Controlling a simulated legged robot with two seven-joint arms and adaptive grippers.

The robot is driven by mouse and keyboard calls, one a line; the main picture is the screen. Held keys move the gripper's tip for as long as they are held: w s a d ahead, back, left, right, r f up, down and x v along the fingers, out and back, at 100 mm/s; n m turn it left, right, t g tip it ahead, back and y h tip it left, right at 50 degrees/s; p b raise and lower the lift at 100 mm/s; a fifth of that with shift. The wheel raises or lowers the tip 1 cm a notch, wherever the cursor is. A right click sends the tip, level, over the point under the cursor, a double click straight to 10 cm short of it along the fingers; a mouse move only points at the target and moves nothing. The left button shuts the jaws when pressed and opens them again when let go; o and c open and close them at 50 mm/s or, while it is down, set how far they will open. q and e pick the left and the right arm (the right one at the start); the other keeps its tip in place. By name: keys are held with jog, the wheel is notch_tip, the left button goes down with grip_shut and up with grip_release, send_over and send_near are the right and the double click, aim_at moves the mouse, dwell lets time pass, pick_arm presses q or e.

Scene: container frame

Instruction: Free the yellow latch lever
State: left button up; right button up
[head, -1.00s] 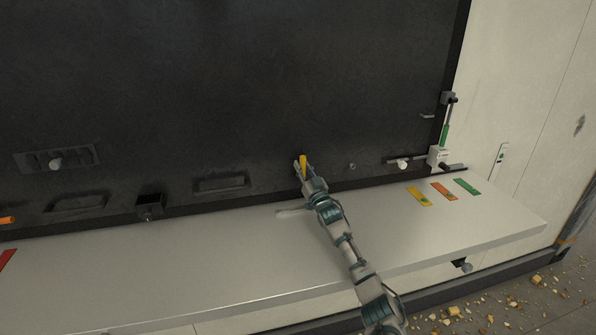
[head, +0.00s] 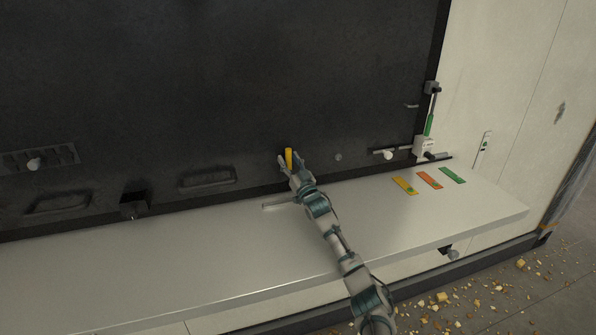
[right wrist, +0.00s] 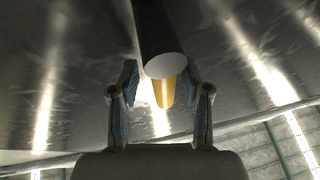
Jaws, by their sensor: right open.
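The yellow latch lever (head: 289,158) stands out from the lower part of the dark panel, near the middle of the head view. My right gripper (head: 285,166) is at the lever, its fingers spread on either side of it. In the right wrist view the lever (right wrist: 167,88) shows a pale round end and a yellow side between the two open fingers of my right gripper (right wrist: 160,95). Gaps show there between the lever and both fingers. My left gripper is in no view.
A pale shelf (head: 130,260) runs below the dark panel (head: 200,80). Yellow, orange and green labels (head: 428,180) lie on its right part. A white fitting with a green rod (head: 429,125) is at the panel's right edge. Yellow debris (head: 480,297) litters the floor.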

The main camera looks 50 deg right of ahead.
jog(key=s+a+f, duration=0.1)
jog(key=s+a, duration=0.1)
jog(key=s, duration=0.5)
jog(key=s+a+f, duration=0.1)
jog(key=s+a, duration=0.2)
jog(key=s, duration=0.5)
jog(key=shift+a, duration=0.3)
jog(key=shift+s, duration=0.1)
